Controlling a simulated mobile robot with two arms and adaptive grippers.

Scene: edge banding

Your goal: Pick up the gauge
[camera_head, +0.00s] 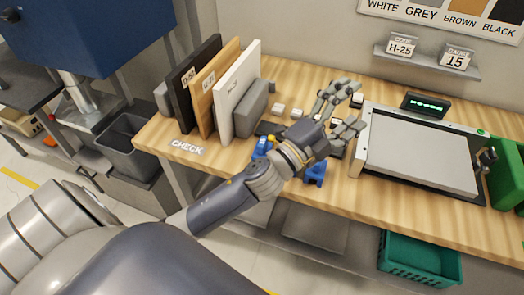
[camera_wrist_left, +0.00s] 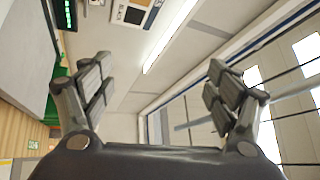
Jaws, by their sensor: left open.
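I cannot tell for sure which object is the gauge. A small blue item (camera_head: 262,145) stands on the wooden table, left of my left wrist. Another blue piece (camera_head: 315,172) sits near the table's front edge, partly behind my arm. A card reading "GAUGE 15" (camera_head: 456,59) stands on the wall shelf. My left gripper (camera_head: 345,107) is open and empty above the table, between the small white blocks and the panel fixture. In the left wrist view the open fingers (camera_wrist_left: 159,82) have nothing between them. My arm hides part of the table.
Black, brown and white boards (camera_head: 238,95) stand upright at the left by a "CHECK" label (camera_head: 187,147). Small white blocks (camera_head: 279,108) lie behind my wrist. A fixture with a grey panel (camera_head: 420,155) fills the right.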

